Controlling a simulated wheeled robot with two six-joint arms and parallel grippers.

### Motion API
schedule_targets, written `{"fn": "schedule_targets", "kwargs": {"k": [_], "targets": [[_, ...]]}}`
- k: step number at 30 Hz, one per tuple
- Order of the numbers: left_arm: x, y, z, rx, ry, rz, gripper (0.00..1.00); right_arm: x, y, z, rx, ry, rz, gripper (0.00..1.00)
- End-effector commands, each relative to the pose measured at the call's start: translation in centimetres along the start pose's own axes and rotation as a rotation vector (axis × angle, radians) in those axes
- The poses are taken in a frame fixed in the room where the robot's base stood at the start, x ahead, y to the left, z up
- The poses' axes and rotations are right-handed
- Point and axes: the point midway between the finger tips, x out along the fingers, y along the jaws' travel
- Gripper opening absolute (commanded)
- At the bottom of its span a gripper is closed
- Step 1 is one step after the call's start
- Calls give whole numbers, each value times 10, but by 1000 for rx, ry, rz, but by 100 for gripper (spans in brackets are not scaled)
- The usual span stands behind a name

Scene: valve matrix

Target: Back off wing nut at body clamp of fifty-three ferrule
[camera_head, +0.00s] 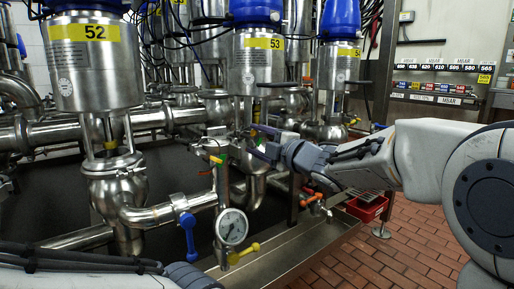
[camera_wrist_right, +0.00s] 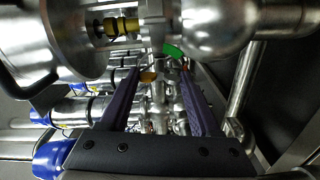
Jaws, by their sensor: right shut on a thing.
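The valve with the yellow 53 label (camera_head: 264,43) stands in the middle of the head view, a steel cylinder with a blue cap. My right gripper (camera_head: 262,143) reaches in from the right at the body clamp below it. In the right wrist view its two purple fingers (camera_wrist_right: 158,78) stand on either side of a small orange-yellow piece (camera_wrist_right: 148,77), seemingly the wing nut. The jaws are shut on it, though the contact is small and partly hidden. A green piece (camera_wrist_right: 173,50) shows just beyond the fingertips. My left arm shows at the lower left, its gripper out of view.
A pressure gauge (camera_head: 231,226) on a vertical pipe, a blue handle (camera_head: 187,232) and a yellow handle (camera_head: 244,252) stand below the clamp. Valve 52 (camera_head: 95,50) is at the left, valve 54 (camera_head: 338,65) at the right.

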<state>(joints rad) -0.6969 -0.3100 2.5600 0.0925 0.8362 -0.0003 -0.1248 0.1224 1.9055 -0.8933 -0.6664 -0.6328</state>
Motion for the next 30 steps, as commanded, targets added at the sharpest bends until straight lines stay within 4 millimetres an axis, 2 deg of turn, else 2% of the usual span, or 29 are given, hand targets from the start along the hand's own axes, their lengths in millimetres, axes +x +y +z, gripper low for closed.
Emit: {"fn": "schedule_targets", "kwargs": {"k": [9, 24, 25, 27, 30], "targets": [[10, -1, 0, 0, 0, 0, 0, 0, -2, -2, -111, 5, -3, 8], [10, -1, 0, 0, 0, 0, 0, 0, -2, -2, -128, 6, -4, 8], [10, -1, 0, 0, 0, 0, 0, 0, -2, -2, -128, 6, -4, 67], [10, -1, 0, 0, 0, 0, 0, 0, -2, -2, -128, 5, -4, 94], [10, -1, 0, 0, 0, 0, 0, 0, -2, -2, -127, 4, -3, 94]]}}
